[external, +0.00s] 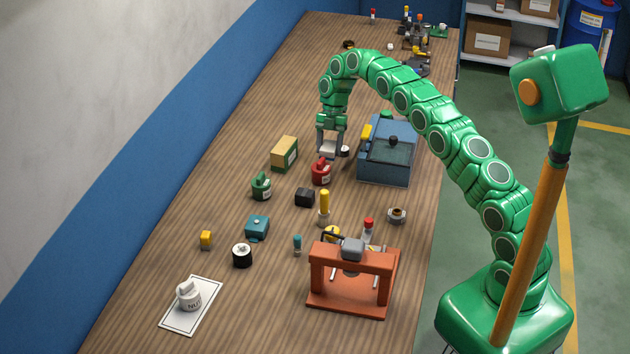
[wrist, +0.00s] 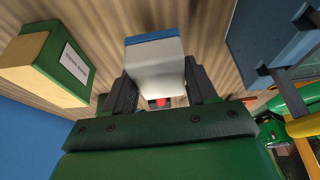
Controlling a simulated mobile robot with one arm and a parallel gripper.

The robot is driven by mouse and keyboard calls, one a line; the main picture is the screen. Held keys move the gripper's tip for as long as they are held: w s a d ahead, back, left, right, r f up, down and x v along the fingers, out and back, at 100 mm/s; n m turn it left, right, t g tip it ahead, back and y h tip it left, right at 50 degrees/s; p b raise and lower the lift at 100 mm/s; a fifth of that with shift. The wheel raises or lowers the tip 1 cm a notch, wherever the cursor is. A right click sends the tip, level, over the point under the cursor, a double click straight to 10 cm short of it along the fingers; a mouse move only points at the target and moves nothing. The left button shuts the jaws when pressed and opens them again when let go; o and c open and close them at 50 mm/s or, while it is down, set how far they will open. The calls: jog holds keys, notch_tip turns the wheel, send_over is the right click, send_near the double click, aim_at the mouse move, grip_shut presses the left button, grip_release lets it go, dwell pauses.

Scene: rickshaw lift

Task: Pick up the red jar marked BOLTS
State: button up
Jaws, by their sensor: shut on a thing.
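The red jar (external: 320,174) with a pale label stands upright on the workbench near its middle; the label is too small to read. My gripper (external: 331,150) is just behind and above it in the external view. The fingers are closed on a white block with a blue edge, which fills the space between them in the wrist view (wrist: 155,65). The red jar is not between the fingers. In the wrist view a small red spot shows near the base of the fingers; I cannot tell what it belongs to.
A green and tan box (external: 285,153) is left of my gripper; a blue case (external: 385,176) is right. A white jar (external: 188,296) sits on a white mat (external: 176,322). An orange stand (external: 345,303) is in front.

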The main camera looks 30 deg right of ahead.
aim_at(327, 150)
notch_tip(327, 150, up, 4)
jog(key=shift+r, duration=0.15)
jog(key=m, duration=0.2)
jog(key=w+r+m+t, duration=0.1)
jog(key=m, duration=0.1)
jog(key=d+m+t+y, duration=0.1)
jog(key=shift+w+r+m, duration=0.4)
jog(key=m, duration=0.1)
jog(key=d+r+m+t, duration=0.1)
jog(key=shift+w+m, duration=0.35)
jog(key=shift+m, duration=0.05)
jog(key=s+d+r+m+t+h, duration=0.15)
jog(key=d+r+m+t, duration=0.25)
jog(key=d+m, duration=0.65)
jog(key=s+d+r+m+h, duration=0.1)
jog(key=s+d+m, duration=0.3)
jog(key=s, duration=0.2)
jog(key=s+d+m+h, duration=0.2)
jog(key=s+d+m, duration=0.2)
jog(key=s, duration=0.2)
jog(key=a, duration=0.7)
jog(key=shift+a+r+t, duration=0.15)
jog(key=shift+r+t, duration=0.05)
jog(key=shift+t, duration=0.2)
jog(key=shift+s, duration=0.25)
